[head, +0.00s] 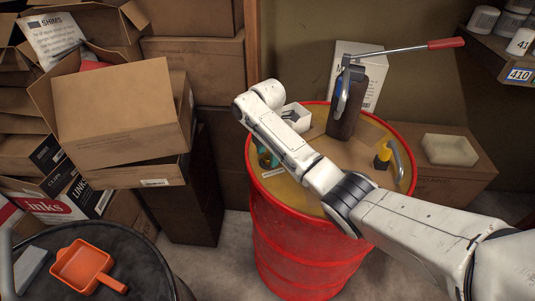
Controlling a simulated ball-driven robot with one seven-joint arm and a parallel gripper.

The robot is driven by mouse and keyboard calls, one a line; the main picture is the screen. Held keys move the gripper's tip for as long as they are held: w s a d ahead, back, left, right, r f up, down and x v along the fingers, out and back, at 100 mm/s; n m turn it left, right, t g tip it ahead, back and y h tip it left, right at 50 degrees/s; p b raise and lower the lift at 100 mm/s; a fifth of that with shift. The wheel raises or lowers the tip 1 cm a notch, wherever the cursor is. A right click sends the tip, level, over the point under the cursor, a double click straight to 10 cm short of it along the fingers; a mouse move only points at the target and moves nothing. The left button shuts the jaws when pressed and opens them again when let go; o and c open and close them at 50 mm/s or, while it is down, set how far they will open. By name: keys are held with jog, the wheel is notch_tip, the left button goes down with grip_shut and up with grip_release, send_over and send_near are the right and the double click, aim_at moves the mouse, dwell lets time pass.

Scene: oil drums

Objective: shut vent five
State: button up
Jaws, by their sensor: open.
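A red oil drum (305,235) with a tan top stands in the middle of the head view. My white arm reaches across it from the lower right, and its wrist end is over the drum's far left side. My gripper does not show; it seems hidden behind the arm. On the drum top, a small teal part (264,157) shows at the left, partly covered by my arm. A small yellow and black fitting (383,156) stands at the right. I cannot make out a number on either, so I cannot tell which is vent five.
A dark hand pump (346,105) with a long red-tipped lever, a white box (297,117) and a grey curved handle (398,160) are at the drum top. Cardboard boxes (120,115) crowd the left. A black drum (60,245) holds an orange scoop (85,268).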

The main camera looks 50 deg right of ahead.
jog(key=shift+f, duration=0.4)
jog(key=shift+c, duration=0.3)
jog(key=c, duration=1)
